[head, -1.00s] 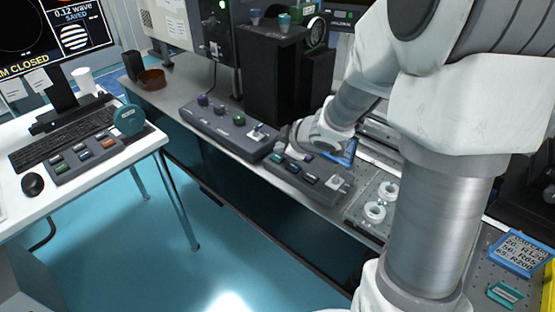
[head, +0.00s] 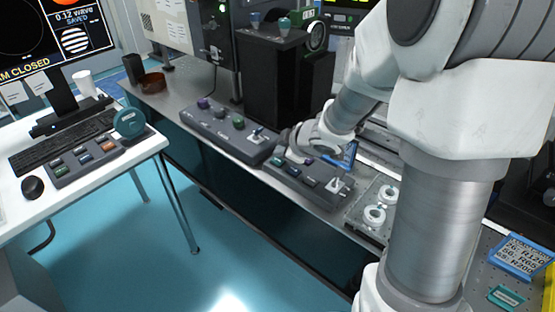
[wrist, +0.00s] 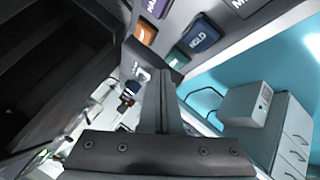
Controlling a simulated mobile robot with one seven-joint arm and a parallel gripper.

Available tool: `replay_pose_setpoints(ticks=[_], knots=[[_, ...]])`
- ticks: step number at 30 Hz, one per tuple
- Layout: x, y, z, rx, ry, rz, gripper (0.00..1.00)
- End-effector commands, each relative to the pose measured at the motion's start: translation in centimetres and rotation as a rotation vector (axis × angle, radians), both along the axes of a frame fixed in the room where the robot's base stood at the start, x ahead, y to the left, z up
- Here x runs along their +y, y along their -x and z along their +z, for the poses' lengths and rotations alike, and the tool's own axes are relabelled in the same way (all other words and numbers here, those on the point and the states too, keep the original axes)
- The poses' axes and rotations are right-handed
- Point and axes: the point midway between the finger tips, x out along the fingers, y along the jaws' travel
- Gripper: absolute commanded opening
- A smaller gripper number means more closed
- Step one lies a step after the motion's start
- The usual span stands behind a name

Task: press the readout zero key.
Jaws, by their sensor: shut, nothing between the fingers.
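A grey key box (head: 322,197) sits on the optical bench, with coloured keys and a white lever switch on top. My gripper (head: 298,150) is low over its far left part; its fingertips are hidden in the head view. In the wrist view the fingers (wrist: 154,75) are shut and empty, close to the key panel. Around them are an orange key (wrist: 145,33), a teal key (wrist: 176,58), a blue key (wrist: 198,36) that seems to read HOLD, and part of a purple key (wrist: 157,6). I cannot read a zero label, nor tell whether the fingertips touch a key.
A grey box with knobs (head: 225,130) stands left of the key box, and a tall black block (head: 278,85) behind it. White ring-shaped parts (head: 374,215) lie to the right. The white desk at left holds another key box (head: 88,160). The bench's front edge is close.

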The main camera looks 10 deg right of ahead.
Motion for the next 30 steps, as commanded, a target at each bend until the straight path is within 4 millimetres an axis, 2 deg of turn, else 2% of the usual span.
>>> replay_pose_setpoints(ticks=[23,30], knots=[[0.0,0.0,-0.02,0.0,0.0,0.0,0.0],[0.02,0.01,-0.78,0.001,0.0,0.001,0.0]])
